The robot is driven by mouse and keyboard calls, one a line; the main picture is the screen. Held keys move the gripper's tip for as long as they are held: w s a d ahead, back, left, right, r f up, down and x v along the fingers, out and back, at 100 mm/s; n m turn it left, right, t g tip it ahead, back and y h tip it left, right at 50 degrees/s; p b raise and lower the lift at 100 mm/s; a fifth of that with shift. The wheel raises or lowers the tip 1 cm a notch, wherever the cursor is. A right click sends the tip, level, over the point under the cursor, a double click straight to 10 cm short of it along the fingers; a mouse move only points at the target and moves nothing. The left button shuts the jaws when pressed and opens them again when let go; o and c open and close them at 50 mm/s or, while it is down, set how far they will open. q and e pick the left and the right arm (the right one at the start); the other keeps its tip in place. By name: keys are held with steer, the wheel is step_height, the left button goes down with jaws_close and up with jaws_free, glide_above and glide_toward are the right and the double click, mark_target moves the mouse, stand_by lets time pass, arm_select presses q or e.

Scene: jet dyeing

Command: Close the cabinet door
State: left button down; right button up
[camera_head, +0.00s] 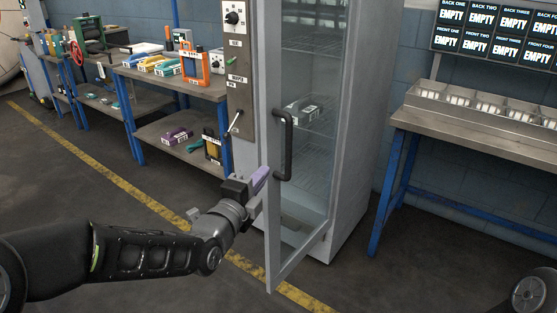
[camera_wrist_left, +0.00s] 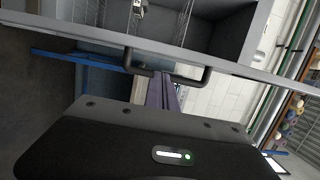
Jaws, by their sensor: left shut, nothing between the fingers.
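The tall grey cabinet (camera_head: 352,150) stands in the middle of the head view, with wire shelves inside. Its glass-panelled door (camera_head: 273,230) stands open, swung out toward me. The black door handle (camera_head: 285,147) is on the door; it also shows in the left wrist view (camera_wrist_left: 190,80). My left gripper (camera_head: 260,180) is shut and empty, with purple fingers, just left of the door near the handle's lower end. In the left wrist view its fingers (camera_wrist_left: 162,92) point at the handle; whether they touch it I cannot tell. My right gripper is not in view.
A workbench (camera_head: 180,82) with tools and boxes stands left of the cabinet. A metal table (camera_head: 480,135) with bins stands to the right under a display of "EMPTY" labels (camera_head: 500,30). A grey control panel (camera_head: 237,75) adjoins the cabinet. Floor in front is clear.

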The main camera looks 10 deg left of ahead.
mark_target(278, 156)
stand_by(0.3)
arm_select(q)
steer(key=w, duration=0.3)
steer(key=w+d, duration=0.1)
steer(key=w, duration=0.6)
steer(key=shift+d, duration=0.3)
steer(key=shift+a, duration=0.1)
